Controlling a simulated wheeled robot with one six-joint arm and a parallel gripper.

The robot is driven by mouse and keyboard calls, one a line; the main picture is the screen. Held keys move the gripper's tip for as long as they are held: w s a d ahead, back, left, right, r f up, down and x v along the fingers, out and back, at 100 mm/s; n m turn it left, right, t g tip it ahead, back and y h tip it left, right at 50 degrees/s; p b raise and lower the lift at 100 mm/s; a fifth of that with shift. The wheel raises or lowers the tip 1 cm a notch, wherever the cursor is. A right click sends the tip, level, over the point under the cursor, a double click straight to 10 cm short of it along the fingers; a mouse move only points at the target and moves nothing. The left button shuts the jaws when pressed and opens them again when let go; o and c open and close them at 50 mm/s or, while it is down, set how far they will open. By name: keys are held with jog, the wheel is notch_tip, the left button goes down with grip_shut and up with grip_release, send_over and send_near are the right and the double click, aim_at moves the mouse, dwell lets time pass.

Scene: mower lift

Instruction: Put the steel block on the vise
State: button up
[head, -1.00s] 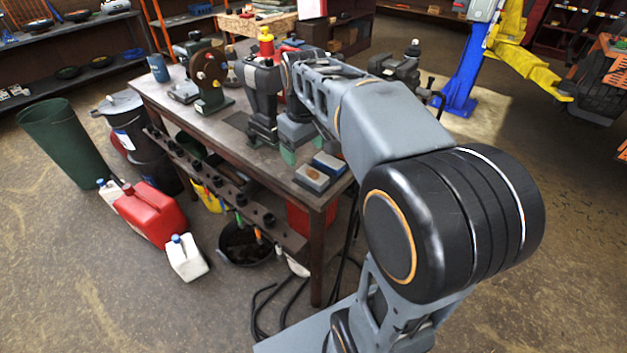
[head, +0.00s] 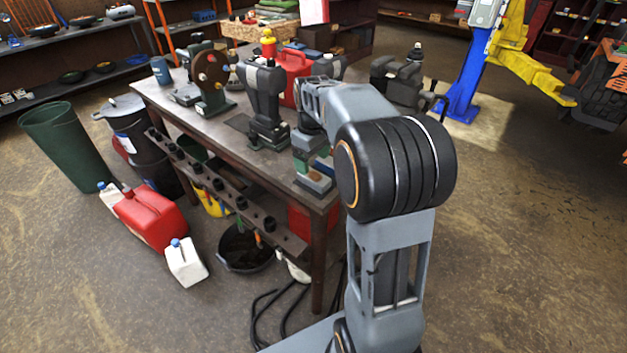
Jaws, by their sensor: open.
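The steel block (head: 314,182), a small block with a pale grey top and bluish side, lies near the front right corner of the workbench. My gripper (head: 314,160) points down just above and behind it, its green-tipped fingers open. From this view I cannot tell whether the fingers stand around the steel block or the blue-topped block behind it, which is mostly hidden by the fingers. The vise (head: 403,77) is dark grey, at the right behind my arm. My arm hides its lower part.
The workbench (head: 222,128) carries a dark press (head: 265,100), a grinder-like machine (head: 210,80), a red can (head: 293,70) and a blue cup (head: 160,70). Red (head: 150,222) and white (head: 186,262) jugs stand on the floor at left. A blue lift post (head: 462,85) stands at right.

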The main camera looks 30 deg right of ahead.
aim_at(314, 175)
jog(key=shift+s+d+f, duration=0.1)
jog(key=shift+s+f, duration=0.05)
jog(key=shift+f, duration=1.15)
jog(key=shift+s+f, duration=0.15)
jog(key=shift+f, duration=1.15)
jog(key=c, duration=1.2)
jog(key=shift+c, duration=0.9)
jog(key=shift+r, duration=0.15)
